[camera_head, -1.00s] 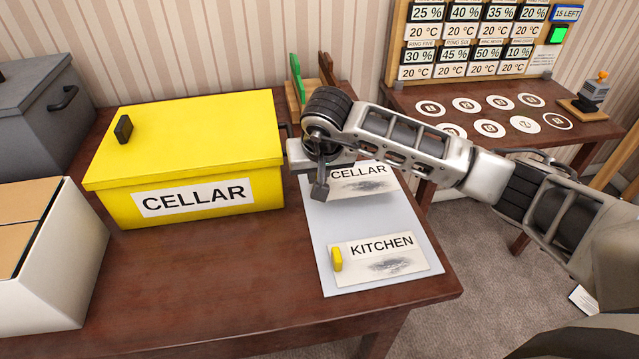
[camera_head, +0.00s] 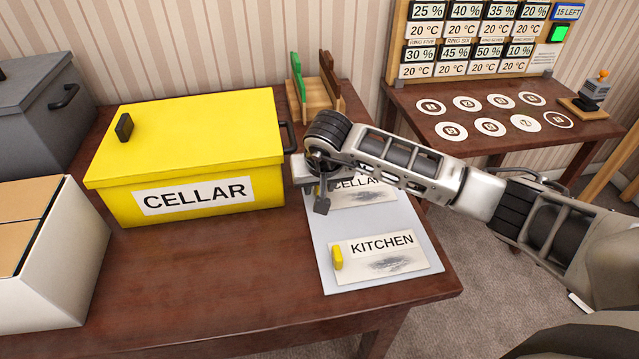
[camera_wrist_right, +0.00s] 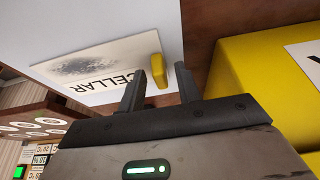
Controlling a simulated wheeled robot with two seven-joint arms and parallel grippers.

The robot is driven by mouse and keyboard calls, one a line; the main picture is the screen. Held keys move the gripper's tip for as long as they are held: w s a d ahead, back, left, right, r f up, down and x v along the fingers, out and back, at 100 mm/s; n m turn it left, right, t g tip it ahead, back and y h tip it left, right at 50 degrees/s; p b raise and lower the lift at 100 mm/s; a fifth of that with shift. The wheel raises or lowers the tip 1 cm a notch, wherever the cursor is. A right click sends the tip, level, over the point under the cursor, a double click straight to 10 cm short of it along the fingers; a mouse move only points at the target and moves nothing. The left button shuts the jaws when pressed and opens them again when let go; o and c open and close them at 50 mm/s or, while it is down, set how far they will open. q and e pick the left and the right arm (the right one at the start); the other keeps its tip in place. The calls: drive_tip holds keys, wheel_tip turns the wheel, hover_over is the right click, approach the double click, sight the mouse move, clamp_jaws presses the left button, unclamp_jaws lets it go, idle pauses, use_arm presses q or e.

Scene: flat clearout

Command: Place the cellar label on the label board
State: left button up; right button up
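The cellar label (camera_head: 372,196), a white plate with a grey smudge, appears to lie flat on the upper part of the pale grey label board (camera_head: 324,236). The gripper partly covers its left end. In the right wrist view the cellar label (camera_wrist_right: 97,66) has a yellow tab (camera_wrist_right: 158,72) at one end. My right gripper (camera_wrist_right: 161,82) is open, with its fingers apart on either side of the tab. The kitchen label (camera_head: 395,257), also with a yellow tab, lies on the lower part of the board. My left gripper is not in view.
A yellow box (camera_head: 190,150) marked CELLAR stands close left of my right gripper. A white carton (camera_head: 50,270) and a grey box (camera_head: 40,115) stand farther left. A wooden rack (camera_head: 318,92) stands behind. The front table area is clear.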

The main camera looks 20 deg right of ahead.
drive_tip(key=shift+r, duration=0.1)
drive_tip(key=shift+r, duration=0.25)
drive_tip(key=v, duration=1.1)
drive_tip(key=shift+s+r, duration=0.2)
drive_tip(key=shift+r, duration=0.1)
